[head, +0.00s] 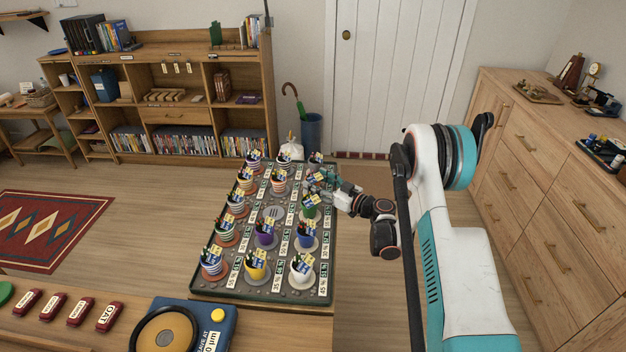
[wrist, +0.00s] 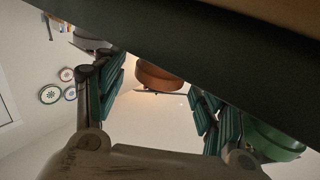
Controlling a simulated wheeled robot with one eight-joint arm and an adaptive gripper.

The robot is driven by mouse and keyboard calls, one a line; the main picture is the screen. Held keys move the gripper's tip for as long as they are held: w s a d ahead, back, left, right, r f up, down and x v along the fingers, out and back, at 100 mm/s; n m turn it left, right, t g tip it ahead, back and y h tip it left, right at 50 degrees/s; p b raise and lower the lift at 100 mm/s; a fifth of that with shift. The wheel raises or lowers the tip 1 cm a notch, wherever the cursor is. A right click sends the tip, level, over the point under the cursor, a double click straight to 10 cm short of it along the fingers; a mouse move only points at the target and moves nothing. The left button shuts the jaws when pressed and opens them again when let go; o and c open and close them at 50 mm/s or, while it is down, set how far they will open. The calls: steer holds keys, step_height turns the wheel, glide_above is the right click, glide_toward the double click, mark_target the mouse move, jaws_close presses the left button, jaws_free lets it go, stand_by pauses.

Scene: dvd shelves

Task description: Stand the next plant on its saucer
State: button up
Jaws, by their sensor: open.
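Potted plants with blue and yellow tags stand in rows on a dark tray (head: 262,295). An empty grey saucer (head: 274,212) lies in the middle column. Near it are a green pot (head: 309,212), a purple pot (head: 265,239) and a blue pot (head: 305,241). My gripper (head: 320,182) is low at the tray's right side, behind the green pot; its fingertips are hard to make out there. In the wrist view my gripper (wrist: 160,100) is open, with a terracotta-coloured object (wrist: 160,77) showing between the fingers. I cannot tell whether it touches them. A green pot (wrist: 272,142) shows at right.
Printed labels line the columns. Striped pots (head: 212,264), a yellow pot (head: 257,270) and a white pot (head: 301,271) crowd the tray's front. A wooden desk (head: 80,335) with a scale (head: 165,335) stands in front.

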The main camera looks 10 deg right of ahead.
steer(key=v, duration=0.8)
steer(key=shift+s+d+f+p, duration=0.1)
steer(key=shift+d+p, duration=0.05)
steer(key=shift+p, duration=0.2)
steer(key=shift+s+d+b, duration=0.4)
steer(key=shift+s+b, duration=0.1)
steer(key=shift+s, duration=0.05)
